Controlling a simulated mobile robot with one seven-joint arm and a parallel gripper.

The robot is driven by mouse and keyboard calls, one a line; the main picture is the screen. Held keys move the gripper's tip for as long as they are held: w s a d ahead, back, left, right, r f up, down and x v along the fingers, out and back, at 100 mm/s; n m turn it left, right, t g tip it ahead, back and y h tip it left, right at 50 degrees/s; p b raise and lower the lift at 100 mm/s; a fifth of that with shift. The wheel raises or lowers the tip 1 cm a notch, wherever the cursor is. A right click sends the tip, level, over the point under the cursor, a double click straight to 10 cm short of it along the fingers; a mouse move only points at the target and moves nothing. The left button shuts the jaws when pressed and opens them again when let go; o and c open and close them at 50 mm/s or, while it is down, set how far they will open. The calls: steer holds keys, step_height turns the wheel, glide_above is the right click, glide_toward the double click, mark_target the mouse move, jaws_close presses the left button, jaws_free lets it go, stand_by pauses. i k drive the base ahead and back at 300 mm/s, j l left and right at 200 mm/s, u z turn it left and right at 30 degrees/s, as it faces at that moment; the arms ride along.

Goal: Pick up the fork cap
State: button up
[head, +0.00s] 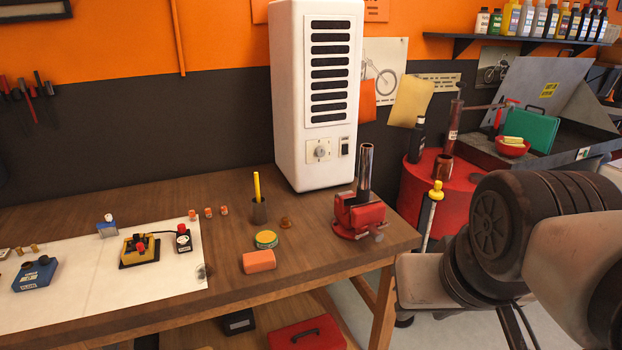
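A small copper-brown piece (287,223), which looks like the fork cap, sits on the wooden workbench (330,262). It stands between a dark cup (259,211) holding a yellow stick and a red vise (359,216). A grey metal tube (365,168) stands upright in the vise. The piece is small in this view, so its details are hard to tell. My arm shows at the right, off the bench's right end. My gripper is not in view.
A white heater-like box (317,100) stands behind. A green-rimmed tin (265,239) and an orange block (259,262) lie in front. A red drum (432,195) stands beyond the bench's right end.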

mark_target(285, 224)
steer(key=i+u, duration=0.4)
steer(key=i, duration=0.2)
steer(key=i+l+u, duration=0.35)
steer(key=i, duration=0.2)
